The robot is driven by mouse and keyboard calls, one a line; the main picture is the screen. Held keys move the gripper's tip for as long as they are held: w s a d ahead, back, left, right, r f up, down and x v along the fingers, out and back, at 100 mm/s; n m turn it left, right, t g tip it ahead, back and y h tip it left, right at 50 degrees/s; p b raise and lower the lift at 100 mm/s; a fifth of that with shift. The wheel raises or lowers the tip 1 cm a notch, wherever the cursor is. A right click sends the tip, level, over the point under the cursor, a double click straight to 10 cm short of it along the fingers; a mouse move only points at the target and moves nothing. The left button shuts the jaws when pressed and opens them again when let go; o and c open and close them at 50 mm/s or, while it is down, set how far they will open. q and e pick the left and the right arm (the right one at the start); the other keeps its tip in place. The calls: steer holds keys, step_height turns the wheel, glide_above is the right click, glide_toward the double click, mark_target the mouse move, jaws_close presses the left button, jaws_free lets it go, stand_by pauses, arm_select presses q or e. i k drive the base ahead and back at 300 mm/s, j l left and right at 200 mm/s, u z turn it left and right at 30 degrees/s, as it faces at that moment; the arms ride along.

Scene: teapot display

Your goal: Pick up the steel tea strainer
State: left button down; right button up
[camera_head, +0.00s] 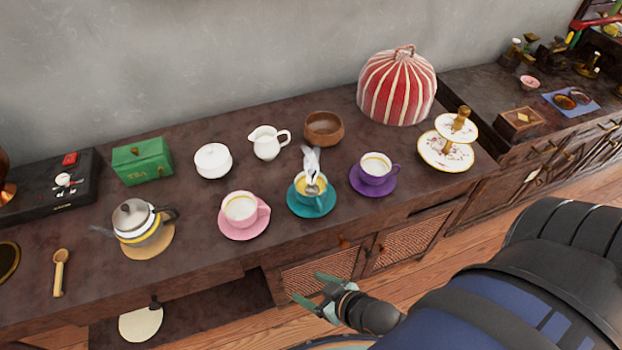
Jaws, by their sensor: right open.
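A shiny silver piece (312,187), which looks like the steel tea strainer, rests in the teal cup (302,197). Its pale upper part (311,160) rises above the rim; its exact shape is too small to tell. The cup stands on a teal saucer (329,204) near the front edge of the dark wooden counter. My right gripper (305,286) is open and empty, in front of the counter and below the teal cup in the picture, clearly apart from it. My left gripper is not in view.
A pink cup (240,208) and a purple cup (375,169) flank the teal one. Behind are a white creamer (267,143) and a wooden bowl (323,128). A teapot (137,222) stands left. A tiered stand (446,155) stands right.

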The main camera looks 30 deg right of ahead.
mark_target(310, 189)
steer(key=z, duration=1.05)
